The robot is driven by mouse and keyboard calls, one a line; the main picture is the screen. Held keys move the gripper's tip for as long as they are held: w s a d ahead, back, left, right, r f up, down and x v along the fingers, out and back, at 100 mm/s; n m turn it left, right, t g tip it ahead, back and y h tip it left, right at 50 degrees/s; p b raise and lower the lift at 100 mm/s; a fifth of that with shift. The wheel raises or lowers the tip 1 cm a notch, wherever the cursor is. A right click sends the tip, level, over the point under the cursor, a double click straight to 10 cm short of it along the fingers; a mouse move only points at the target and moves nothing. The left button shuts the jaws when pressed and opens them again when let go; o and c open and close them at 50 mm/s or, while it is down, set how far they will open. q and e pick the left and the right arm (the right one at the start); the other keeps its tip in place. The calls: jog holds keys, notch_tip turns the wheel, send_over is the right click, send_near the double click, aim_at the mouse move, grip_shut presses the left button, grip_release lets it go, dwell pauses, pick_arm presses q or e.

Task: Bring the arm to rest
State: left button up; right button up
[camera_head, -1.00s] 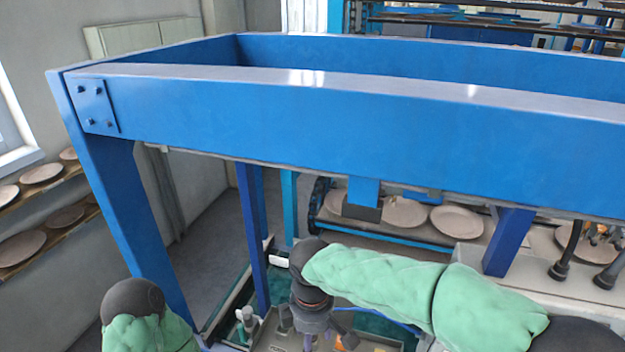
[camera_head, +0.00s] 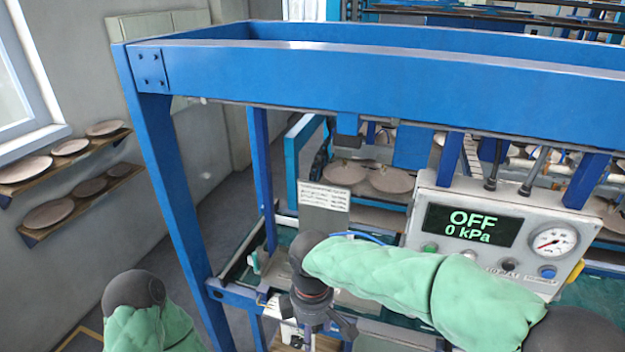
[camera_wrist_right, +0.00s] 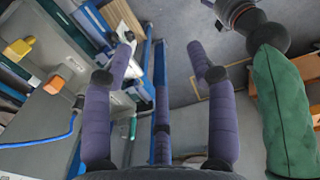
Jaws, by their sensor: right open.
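My right arm in its green sleeve (camera_head: 385,275) reaches in from the right, bent at a black joint. My right gripper (camera_head: 320,330) hangs pointing down near the bottom middle of the head view, partly cut off by the frame. My left arm (camera_head: 145,310) shows at the bottom left as a black joint and green sleeve. The left gripper is not clearly visible.
A blue steel frame (camera_head: 350,80) spans the view, with a post (camera_head: 165,180) at left. A grey control panel (camera_head: 500,235) reading OFF, 0 kPa stands behind my right arm. Wall shelves (camera_head: 80,205) hold several plates. The wrist view shows floor beside the bench (camera_wrist_right: 55,80).

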notch_tip(320, 180, down, 24)
jog(key=d+m+g+y+b, duration=0.1)
jog(key=d+m+y+b, duration=0.25)
jog(key=m, duration=0.25)
pick_arm(q)
notch_tip(320, 180, down, 9)
jog(key=b, duration=0.5)
jog(key=shift+w, duration=0.2)
pick_arm(e)
jog(key=s+d+f+m, duration=0.2)
jog(key=s+f+m, duration=0.1)
jog(key=f, duration=0.4)
jog(key=s+d+f+m+t, duration=0.1)
jog(key=s+d+f+m, duration=0.1)
jog(key=s+f+m, duration=0.2)
jog(key=s+d+f+m, duration=0.2)
jog(key=s+f+m, duration=0.2)
jog(key=f, duration=0.7)
jog(key=shift+s+d+m, duration=0.2)
jog(key=shift+d+m, duration=0.1)
jog(key=shift+m, duration=0.3)
